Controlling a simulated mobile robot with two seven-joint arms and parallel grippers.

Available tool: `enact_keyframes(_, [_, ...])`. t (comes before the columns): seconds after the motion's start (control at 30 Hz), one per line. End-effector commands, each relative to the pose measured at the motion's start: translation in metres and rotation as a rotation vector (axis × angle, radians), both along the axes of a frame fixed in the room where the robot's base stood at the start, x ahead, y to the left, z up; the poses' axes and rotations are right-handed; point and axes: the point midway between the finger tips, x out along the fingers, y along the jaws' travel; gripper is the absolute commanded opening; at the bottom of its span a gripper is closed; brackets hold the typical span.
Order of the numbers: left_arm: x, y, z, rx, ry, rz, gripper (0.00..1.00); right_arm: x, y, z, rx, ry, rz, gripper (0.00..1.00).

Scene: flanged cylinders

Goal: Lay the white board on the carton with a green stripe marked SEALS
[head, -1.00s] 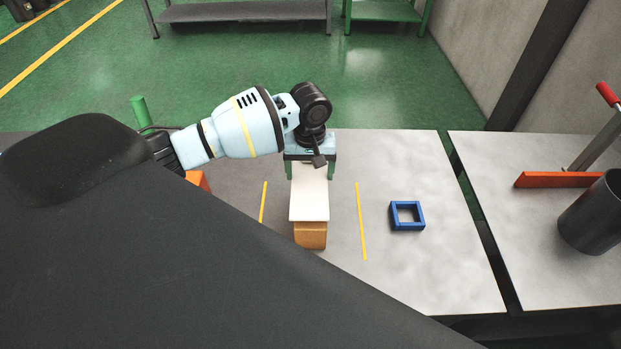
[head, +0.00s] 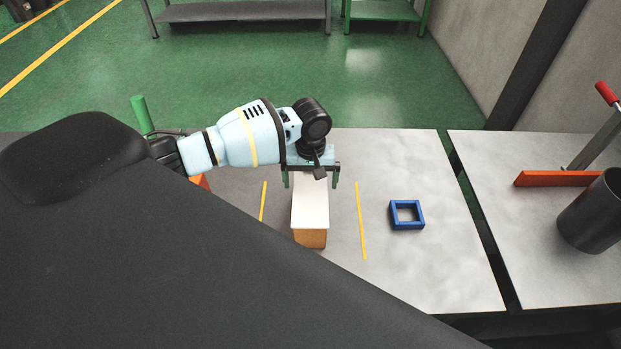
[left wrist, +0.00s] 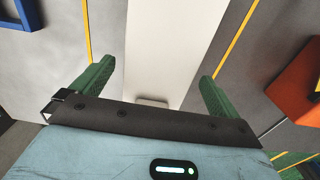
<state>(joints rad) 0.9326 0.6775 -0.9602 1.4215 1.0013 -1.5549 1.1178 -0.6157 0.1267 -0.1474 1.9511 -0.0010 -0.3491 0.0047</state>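The white board (head: 310,210) lies flat on top of the brown carton (head: 311,239), whose near end shows just below the board's front edge. No green stripe or SEALS mark shows on the visible part of the carton. My left gripper (head: 311,182) is at the board's far end, its green fingers spread on either side of it. In the left wrist view the board (left wrist: 162,50) runs between the fingers (left wrist: 155,75), with a gap on both sides. My right gripper is not in view.
A blue square frame (head: 407,216) lies to the right on the grey table, past a yellow line (head: 361,220). An orange object (head: 201,182) is partly hidden at left. An orange bar (head: 557,179) and dark cylinder (head: 592,215) occupy the right table.

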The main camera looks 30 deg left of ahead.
Motion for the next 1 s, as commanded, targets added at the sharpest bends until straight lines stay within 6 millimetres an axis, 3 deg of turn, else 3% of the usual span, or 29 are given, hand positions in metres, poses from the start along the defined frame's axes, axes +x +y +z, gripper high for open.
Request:
enact_keyframes(0.27, [0.001,0.000,0.011,0.000,-0.002,-0.001,1.00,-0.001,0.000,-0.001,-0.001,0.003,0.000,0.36])
enact_keyframes(0.7, [0.001,0.000,0.094,-0.001,-0.004,0.000,1.00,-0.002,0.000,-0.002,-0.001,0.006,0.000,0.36])
enact_keyframes(1.0, [0.001,0.000,0.122,-0.001,-0.001,0.000,1.00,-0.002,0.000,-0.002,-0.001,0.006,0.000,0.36])
